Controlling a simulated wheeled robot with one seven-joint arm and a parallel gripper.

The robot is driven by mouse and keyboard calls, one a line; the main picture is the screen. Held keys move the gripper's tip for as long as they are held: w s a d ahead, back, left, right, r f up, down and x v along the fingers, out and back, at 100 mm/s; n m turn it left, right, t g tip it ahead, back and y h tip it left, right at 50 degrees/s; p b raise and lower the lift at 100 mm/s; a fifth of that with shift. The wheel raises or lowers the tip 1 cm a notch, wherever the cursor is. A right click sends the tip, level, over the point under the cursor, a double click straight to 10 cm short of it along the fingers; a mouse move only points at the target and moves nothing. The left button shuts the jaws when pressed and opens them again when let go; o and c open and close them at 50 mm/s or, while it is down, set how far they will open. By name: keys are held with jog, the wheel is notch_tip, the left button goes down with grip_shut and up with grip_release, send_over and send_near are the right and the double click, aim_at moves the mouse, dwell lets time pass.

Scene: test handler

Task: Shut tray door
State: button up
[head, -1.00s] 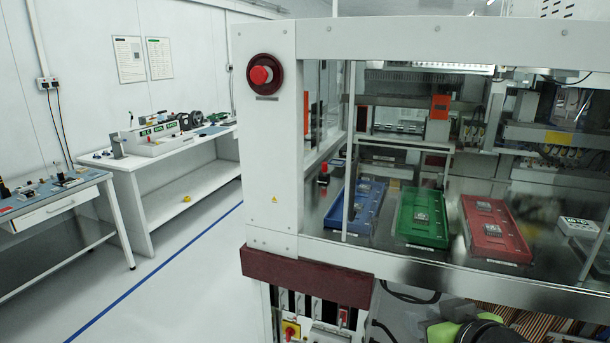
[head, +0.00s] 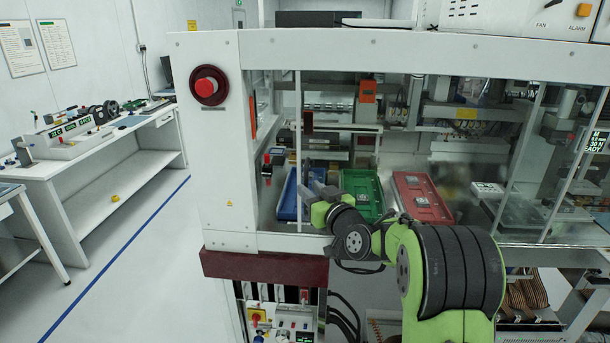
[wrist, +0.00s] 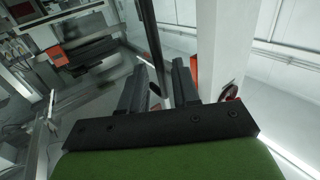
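The tray door is a clear panel with a thin upright metal edge (head: 298,130) on the front of the white machine. A gap shows between this edge and the white left post (head: 215,140). My gripper (head: 316,186) is just right of the edge in the head view. In the wrist view my gripper (wrist: 161,66) has its two dark fingers apart, and a thin upright edge (wrist: 151,40) runs down between them from this viewpoint. Contact cannot be told. Blue (head: 288,205), green (head: 362,193) and red (head: 422,197) trays lie inside the machine.
A red emergency button (head: 206,87) sits on the left post. The machine's lower front rail (head: 275,243) runs below the door. A white workbench (head: 100,150) stands at the left, with clear floor between it and the machine.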

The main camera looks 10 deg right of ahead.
aim_at(306, 185)
jog(key=x, duration=0.2)
jog(key=shift+w+r+p, duration=0.1)
jog(key=shift+w+p, duration=0.2)
jog(key=shift+p, duration=0.1)
jog(key=shift+w+a, duration=0.15)
jog(key=shift+w, duration=0.15)
jog(key=shift+s, duration=0.1)
jog(key=c, duration=0.3)
grip_shut()
